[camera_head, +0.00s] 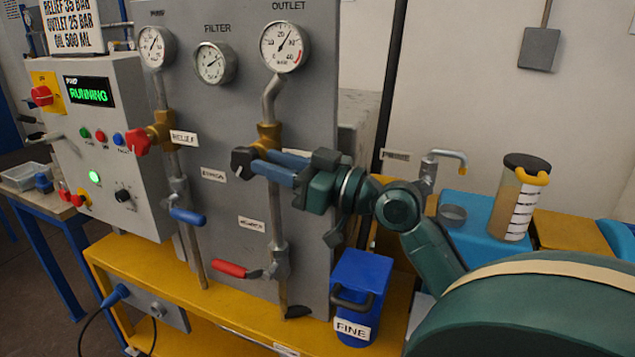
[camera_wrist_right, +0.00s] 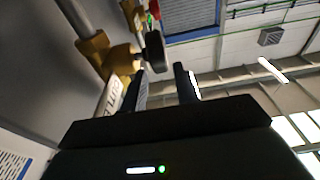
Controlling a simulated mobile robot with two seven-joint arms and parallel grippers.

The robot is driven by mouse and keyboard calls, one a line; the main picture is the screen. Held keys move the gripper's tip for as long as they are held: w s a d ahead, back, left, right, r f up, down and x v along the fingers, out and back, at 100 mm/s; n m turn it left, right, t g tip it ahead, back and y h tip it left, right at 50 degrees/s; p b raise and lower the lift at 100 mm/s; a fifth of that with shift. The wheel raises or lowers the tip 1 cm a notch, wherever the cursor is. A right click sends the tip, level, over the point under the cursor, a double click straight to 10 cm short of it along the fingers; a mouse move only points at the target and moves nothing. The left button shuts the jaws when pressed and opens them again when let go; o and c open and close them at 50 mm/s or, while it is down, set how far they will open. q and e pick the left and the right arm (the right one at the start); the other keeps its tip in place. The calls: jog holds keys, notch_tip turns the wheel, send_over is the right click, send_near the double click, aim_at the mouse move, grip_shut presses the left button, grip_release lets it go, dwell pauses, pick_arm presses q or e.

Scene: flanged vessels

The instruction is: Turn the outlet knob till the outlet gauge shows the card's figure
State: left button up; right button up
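The outlet gauge (camera_head: 285,47) is top right on the grey panel. Its needle points up and slightly right; the exact reading is too small to tell. The card (camera_head: 72,25) at top left reads relief 35 bar, outlet 25 bar, oil 500 ml. The black outlet knob (camera_head: 243,162) sits on a brass valve under the gauge; it also shows in the right wrist view (camera_wrist_right: 154,50). My right gripper (camera_head: 262,164) has its blue fingers apart, tips close to the knob. In the wrist view the knob lies at the fingertips' gap; contact cannot be told. My left gripper is out of view.
The red relief knob (camera_head: 138,141) is left of the outlet valve. Blue (camera_head: 188,216) and red (camera_head: 231,268) lever handles are lower on the pipes. A blue can marked FINE (camera_head: 361,285) stands on the yellow bench below my right arm. The control box (camera_head: 110,150) reads RUNNING.

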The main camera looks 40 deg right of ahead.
jog(key=b+v, duration=0.3)
jog(key=v, duration=0.7)
jog(key=shift+a+f, duration=0.1)
